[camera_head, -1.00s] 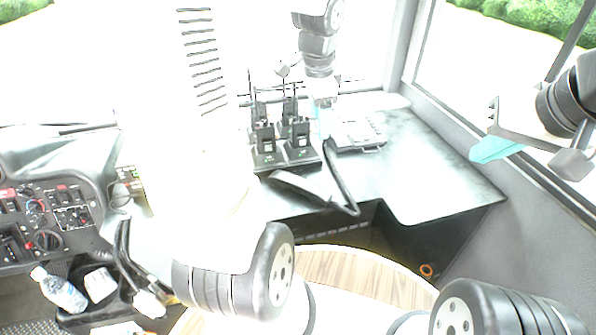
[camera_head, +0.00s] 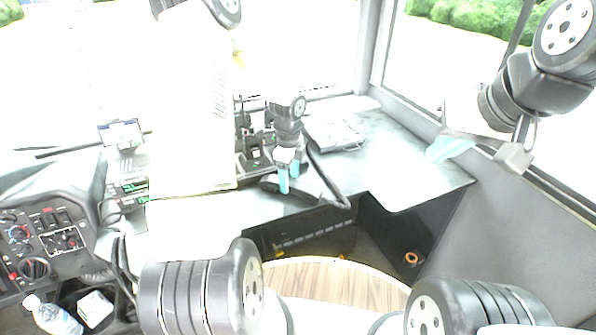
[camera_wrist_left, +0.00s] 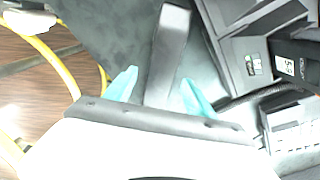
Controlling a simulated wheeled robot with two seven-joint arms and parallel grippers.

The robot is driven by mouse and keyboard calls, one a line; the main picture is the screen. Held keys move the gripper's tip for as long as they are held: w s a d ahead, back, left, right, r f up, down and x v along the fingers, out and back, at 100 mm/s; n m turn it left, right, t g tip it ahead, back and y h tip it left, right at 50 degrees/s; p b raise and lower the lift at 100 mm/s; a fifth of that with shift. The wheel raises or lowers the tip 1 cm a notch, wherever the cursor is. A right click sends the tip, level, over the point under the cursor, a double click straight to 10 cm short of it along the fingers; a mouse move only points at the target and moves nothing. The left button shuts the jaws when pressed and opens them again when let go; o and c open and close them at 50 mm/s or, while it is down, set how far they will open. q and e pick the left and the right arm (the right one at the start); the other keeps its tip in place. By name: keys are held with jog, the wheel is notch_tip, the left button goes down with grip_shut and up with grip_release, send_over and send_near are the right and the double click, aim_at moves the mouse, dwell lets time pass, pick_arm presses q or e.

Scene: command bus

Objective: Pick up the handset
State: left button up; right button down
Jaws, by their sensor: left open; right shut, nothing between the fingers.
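The black handset (camera_head: 268,185) lies on the grey console top, in front of the radio charger, partly hidden behind my left gripper in the head view. My left gripper (camera_head: 291,175) is open, its teal fingers pointing down over it. In the left wrist view the handset (camera_wrist_left: 168,50) runs as a dark bar from the top edge into the gap between the spread fingertips (camera_wrist_left: 160,90). Whether the fingers touch it cannot be told. My right gripper (camera_head: 450,148) is shut and empty, far to the right, near the side window.
Upright handheld radios stand in a black charger (camera_head: 253,163) just behind the handset. A grey keypad unit (camera_head: 335,135) sits to its right. A black curved strip (camera_head: 328,182) passes close to my left gripper. The console top (camera_head: 410,165) is clear further right.

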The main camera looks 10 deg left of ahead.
pick_arm(q)
jog(key=shift+f, duration=1.45)
grip_shut()
jog(key=shift+r, duration=0.1)
